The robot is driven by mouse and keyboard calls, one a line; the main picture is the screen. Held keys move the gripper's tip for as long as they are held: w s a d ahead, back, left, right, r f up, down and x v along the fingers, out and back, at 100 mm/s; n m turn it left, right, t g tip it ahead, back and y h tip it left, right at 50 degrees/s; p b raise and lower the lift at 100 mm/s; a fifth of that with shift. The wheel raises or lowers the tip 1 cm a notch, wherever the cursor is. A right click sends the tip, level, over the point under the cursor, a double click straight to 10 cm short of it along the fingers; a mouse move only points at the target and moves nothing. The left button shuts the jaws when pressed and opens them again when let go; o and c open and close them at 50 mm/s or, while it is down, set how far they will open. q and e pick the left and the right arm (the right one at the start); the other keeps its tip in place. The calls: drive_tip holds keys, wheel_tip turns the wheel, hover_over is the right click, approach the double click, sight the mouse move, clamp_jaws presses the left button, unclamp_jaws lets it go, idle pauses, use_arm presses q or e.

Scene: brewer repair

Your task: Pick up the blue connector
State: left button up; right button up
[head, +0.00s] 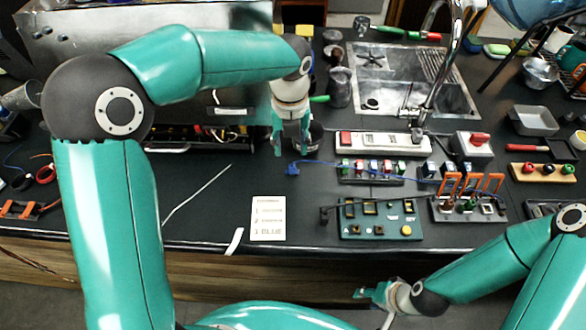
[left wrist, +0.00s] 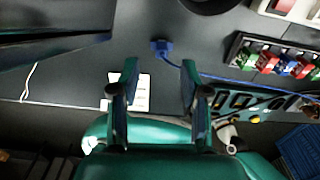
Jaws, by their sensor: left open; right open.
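The blue connector (head: 293,169) lies on the dark bench top at the end of a blue cable that runs right. In the left wrist view the blue connector (left wrist: 161,46) sits beyond and between the fingertips, apart from them. My left gripper (head: 291,150) points down above the bench, just behind the connector in the head view. It is open and empty; its two spread fingers show in the left wrist view (left wrist: 158,80). My right gripper (head: 372,292) is open and empty, low in front of the bench edge.
A rack of coloured plugs (head: 372,171) stands right of the connector. In front are a white printed card (head: 268,218) and a green panel (head: 381,219). A power strip (head: 380,144) and a metal sink (head: 415,85) lie behind. A metal machine housing (head: 160,75) stands at the left.

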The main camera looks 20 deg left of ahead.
sight(292, 165)
use_arm(q)
wheel_tip(292, 165, down, 2)
drive_tip(key=shift+s+f, duration=0.1)
drive_tip(key=f, duration=0.1)
drive_tip(key=f+p, duration=0.1)
drive_tip(key=f, duration=0.2)
drive_tip(key=shift+s+d, duration=0.15)
drive_tip(key=shift+d, duration=0.1)
drive_tip(key=shift+f+p, duration=0.3)
drive_tip(key=shift+f, duration=0.25)
drive_tip(key=c, duration=0.6)
